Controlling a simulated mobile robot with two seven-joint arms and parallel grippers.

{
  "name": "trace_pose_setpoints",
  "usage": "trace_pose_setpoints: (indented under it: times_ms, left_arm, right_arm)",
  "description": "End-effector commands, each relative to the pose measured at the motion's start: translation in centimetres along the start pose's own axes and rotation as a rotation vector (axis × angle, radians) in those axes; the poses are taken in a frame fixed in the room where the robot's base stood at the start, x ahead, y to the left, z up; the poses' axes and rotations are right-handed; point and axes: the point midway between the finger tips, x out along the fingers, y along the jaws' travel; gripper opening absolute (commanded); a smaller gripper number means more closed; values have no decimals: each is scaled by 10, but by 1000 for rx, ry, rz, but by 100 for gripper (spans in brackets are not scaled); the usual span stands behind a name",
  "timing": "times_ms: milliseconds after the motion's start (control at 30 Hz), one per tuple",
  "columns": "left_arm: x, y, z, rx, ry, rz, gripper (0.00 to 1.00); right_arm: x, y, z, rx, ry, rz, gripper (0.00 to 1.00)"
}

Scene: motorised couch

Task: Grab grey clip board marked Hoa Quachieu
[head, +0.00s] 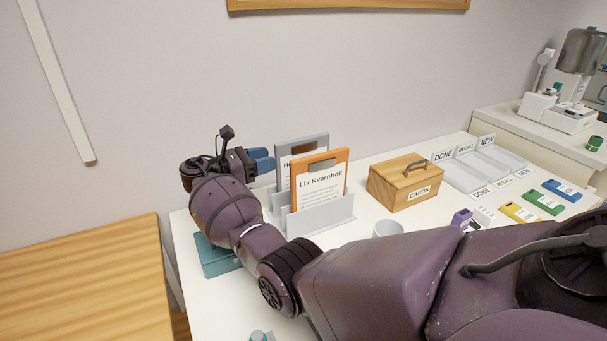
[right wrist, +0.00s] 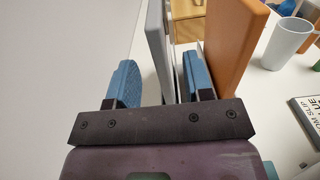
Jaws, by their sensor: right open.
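The grey clipboard (head: 302,141) stands upright in a light grey rack (head: 320,217), behind an orange clipboard (head: 335,165) marked Liv Kvarnholt. Only the start of the grey board's label shows, beginning with "H"; the rest is hidden. My right gripper (head: 262,160) is at the left edge of the grey clipboard. In the right wrist view its blue fingers (right wrist: 159,62) are open, with the grey clipboard (right wrist: 156,40) between them, nearer the right finger. The right finger is between the grey and orange (right wrist: 232,50) boards. My left gripper is not in view.
A wooden CARDS box (head: 405,183) stands right of the rack, with labelled trays (head: 465,176) beyond. A white cup (head: 387,229) is in front. A wooden surface (head: 80,275) lies to the left.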

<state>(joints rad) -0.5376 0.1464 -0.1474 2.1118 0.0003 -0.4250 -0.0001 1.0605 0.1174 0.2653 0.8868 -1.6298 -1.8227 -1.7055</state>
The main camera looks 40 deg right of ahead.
Motion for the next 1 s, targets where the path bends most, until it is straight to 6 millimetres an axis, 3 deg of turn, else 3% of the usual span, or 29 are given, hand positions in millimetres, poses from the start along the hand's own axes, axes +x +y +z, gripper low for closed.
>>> trace_pose_setpoints:
  times_ms: [267, 600, 867, 1000]
  left_arm:
    - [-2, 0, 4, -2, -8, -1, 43]
    - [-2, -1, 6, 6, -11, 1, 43]
    - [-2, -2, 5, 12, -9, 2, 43]
    - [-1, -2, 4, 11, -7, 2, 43]
  right_arm:
    - [20, 0, 0, 1, 0, 0, 47]
    - [62, 1, 0, 1, 0, 0, 47]
    - [65, 1, 1, 1, 1, 2, 47]
    - [65, 1, 1, 1, 1, 2, 25]
